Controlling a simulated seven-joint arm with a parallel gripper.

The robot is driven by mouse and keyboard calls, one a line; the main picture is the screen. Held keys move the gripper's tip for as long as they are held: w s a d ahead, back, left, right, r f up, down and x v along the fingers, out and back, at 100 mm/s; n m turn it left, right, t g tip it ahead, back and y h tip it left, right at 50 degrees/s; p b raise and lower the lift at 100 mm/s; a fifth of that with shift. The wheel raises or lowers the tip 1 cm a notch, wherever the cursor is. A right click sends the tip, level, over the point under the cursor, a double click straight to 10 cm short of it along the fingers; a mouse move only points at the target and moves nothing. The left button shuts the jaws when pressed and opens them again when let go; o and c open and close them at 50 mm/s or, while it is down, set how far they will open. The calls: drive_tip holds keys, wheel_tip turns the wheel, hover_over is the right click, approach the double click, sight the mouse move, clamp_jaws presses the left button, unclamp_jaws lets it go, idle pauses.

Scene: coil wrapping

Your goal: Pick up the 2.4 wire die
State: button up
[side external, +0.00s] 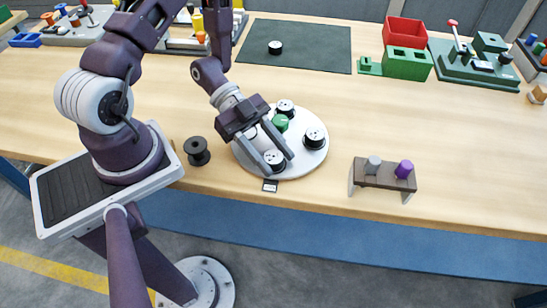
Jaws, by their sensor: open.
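A round white plate (303,167) carries several small dies with black sides and pale tops, set around a green knob (280,123). One die (274,158) is at the front of the plate. Others are at the back (285,107) and at the right (314,138). Their size marks are too small to read, so I cannot tell which is the 2.4 wire die. My gripper (279,165) is open and points down at the front die, with a finger on either side of it. I cannot tell whether the fingers touch it.
A brown stand (385,175) with grey and purple pegs is at the right. A dark green mat (320,45) lies behind. Red and green bins (407,63) are at the back right.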

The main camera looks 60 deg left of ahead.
drive_tip(key=shift+d, duration=0.1)
clamp_jaws()
